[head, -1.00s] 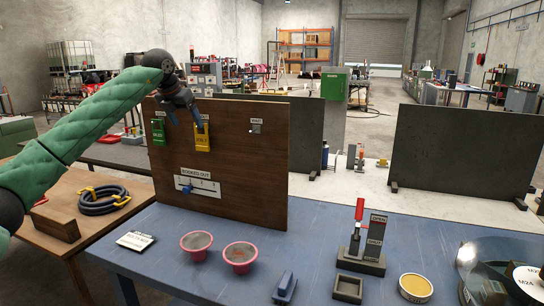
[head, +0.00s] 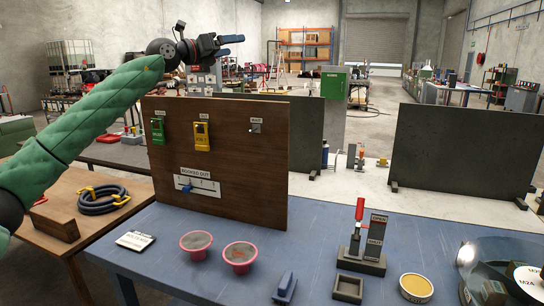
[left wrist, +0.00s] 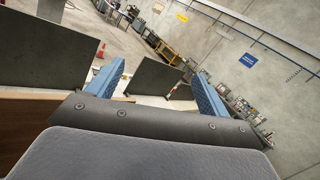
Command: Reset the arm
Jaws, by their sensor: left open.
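My left arm, in a green padded sleeve, comes in from the left in the head view and reaches up over the brown board. My left gripper (head: 232,45) is raised above the board's top edge and points right, apart from everything. In the left wrist view its two blue fingers (left wrist: 156,88) stand wide apart with nothing held between them. My right gripper is not in view.
The upright brown board (head: 232,188) carries a green tag (head: 158,130), a yellow tag (head: 202,136) and a slider plate (head: 197,186). Two pink bowls, a toggle clamp (head: 362,240) and a glass dome (head: 500,265) stand on the blue table (head: 300,235). Dark panels stand behind.

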